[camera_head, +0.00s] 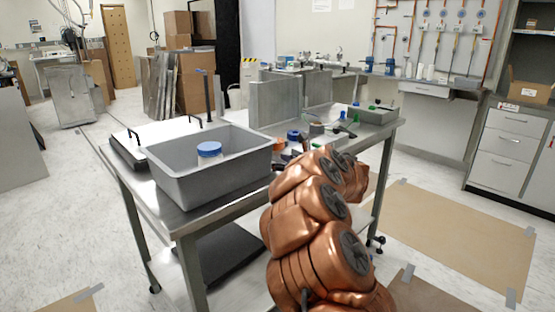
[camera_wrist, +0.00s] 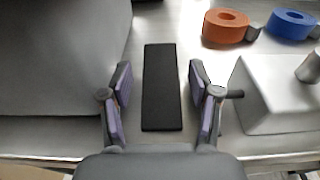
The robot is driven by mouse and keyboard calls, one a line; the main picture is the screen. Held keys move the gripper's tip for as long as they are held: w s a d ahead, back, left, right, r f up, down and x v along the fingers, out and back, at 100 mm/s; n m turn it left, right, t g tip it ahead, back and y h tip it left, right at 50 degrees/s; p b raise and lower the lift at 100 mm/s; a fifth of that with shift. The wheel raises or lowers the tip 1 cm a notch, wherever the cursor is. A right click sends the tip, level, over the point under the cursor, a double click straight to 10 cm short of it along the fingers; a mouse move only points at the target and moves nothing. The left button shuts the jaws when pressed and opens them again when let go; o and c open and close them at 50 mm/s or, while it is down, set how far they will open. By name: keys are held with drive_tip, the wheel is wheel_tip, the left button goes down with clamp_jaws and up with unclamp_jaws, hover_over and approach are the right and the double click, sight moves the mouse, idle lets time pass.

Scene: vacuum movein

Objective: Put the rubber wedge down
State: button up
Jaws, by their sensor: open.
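The rubber wedge (camera_wrist: 162,88) looks like a flat black rectangle in the wrist view. It appears to lie lengthwise on the metal table top. My gripper (camera_wrist: 161,78) is open, with one purple-padded finger on each side of the wedge. A gap shows between each finger and the wedge, so neither seems to touch it. The exact height of the fingers above the table is hard to tell. In the head view, my arm reaches over the table (camera_head: 192,222) and hides the wedge and the fingers.
A grey tub (camera_head: 165,178) holding a blue-lidded jar (camera_head: 209,150) stands left of my gripper. To the right are a grey block (camera_wrist: 275,92), an orange tape roll (camera_wrist: 225,30) and a blue tape roll (camera_wrist: 290,27). Upright metal plates (camera_head: 274,104) stand behind.

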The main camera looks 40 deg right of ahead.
drive_tip(key=s, duration=0.7)
drive_tip(key=shift+s+a+r, duration=0.25)
